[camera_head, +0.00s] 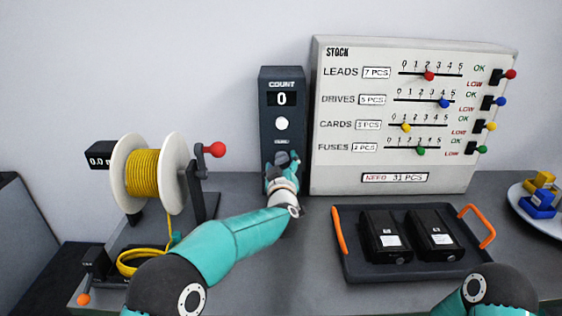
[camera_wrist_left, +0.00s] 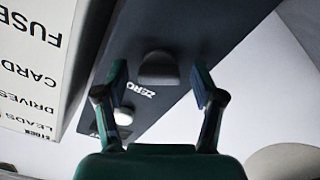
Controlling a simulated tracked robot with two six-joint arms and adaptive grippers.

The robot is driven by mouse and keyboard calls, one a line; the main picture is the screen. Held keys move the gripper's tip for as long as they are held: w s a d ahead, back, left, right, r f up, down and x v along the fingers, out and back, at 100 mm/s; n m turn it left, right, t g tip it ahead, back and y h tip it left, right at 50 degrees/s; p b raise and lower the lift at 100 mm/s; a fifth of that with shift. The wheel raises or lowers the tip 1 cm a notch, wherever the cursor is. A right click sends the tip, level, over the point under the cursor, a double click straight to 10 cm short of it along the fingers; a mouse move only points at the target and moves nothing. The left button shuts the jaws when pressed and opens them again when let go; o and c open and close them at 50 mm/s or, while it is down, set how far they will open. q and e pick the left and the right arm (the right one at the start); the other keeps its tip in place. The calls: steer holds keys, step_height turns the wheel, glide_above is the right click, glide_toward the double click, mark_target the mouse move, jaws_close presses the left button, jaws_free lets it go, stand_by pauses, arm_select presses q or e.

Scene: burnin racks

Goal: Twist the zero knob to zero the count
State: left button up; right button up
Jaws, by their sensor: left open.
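The dark count box (camera_head: 268,120) stands upright against the wall, and its display (camera_head: 282,99) reads 0. A white round button (camera_head: 281,123) sits below the display; it also shows in the left wrist view (camera_wrist_left: 124,116). The grey zero knob (camera_wrist_left: 158,66) is in the left wrist view, beside the word ZERO; in the head view my gripper hides it. My left gripper (camera_head: 283,160) is in front of the lower part of the box. Its open fingers (camera_wrist_left: 160,84) stand on either side of the knob, with gaps visible. My right gripper is out of view.
A white stock board (camera_head: 330,180) with sliders stands close right of the count box. A spool of yellow cord (camera_head: 143,175) stands left. A dark tray (camera_head: 362,268) with two black drives and orange handles lies front right. A plate (camera_head: 520,205) with coloured blocks is far right.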

arm_select(q)
steer(key=shift+w, duration=0.1)
steer(key=c, duration=1.1)
steer(key=shift+a, duration=0.1)
steer(key=shift+c, duration=0.2)
